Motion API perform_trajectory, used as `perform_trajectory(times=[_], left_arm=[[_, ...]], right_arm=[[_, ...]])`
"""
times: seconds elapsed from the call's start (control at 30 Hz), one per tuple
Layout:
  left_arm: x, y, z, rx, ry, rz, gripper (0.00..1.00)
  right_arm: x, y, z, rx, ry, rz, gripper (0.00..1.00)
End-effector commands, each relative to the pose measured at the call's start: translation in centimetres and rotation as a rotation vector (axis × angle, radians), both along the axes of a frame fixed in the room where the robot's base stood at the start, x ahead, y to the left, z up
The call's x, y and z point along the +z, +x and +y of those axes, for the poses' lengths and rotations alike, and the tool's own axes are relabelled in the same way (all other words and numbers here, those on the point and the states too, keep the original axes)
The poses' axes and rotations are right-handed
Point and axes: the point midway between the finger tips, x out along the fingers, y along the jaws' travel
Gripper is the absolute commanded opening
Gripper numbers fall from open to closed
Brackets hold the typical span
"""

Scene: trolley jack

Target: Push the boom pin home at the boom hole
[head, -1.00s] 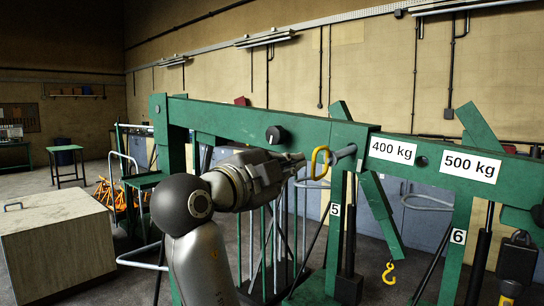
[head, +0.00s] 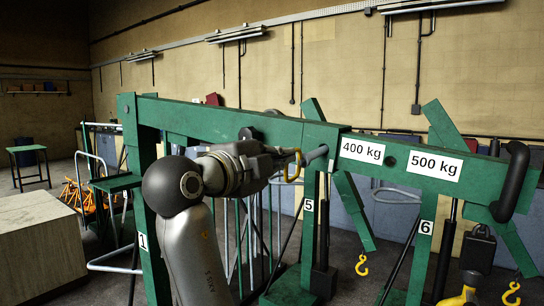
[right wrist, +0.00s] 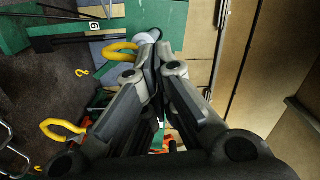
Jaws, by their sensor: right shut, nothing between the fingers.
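The boom pin (head: 317,155) is a grey rod with a yellow ring handle (head: 291,177) at its near end. It sits at the boom hole in the green boom (head: 222,122), just left of the 400 kg label, with part of the rod standing out. My right gripper (head: 297,154) is shut and empty, its fingertips at the pin's ring end; contact is not clear. In the right wrist view the closed fingertips (right wrist: 152,46) are beside the yellow ring (right wrist: 121,51), near a pale round end (right wrist: 147,37). The hole itself is hidden. My left gripper is not in view.
The 500 kg label (head: 435,164) is farther right on the boom. Green posts and yellow hooks (head: 361,265) stand or hang below it. A black handle (head: 511,180) is at the right. A pale box (head: 40,245) stands at the left.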

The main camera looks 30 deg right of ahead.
Motion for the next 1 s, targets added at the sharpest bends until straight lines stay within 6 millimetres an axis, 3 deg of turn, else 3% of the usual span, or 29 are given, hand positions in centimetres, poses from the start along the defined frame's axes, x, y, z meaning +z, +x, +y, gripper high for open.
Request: perform_trajectory(times=[1.0], left_arm=[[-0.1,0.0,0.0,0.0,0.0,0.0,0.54]], right_arm=[[0.0,0.5,-1.4,-0.003,-0.001,0.001,0.0]])
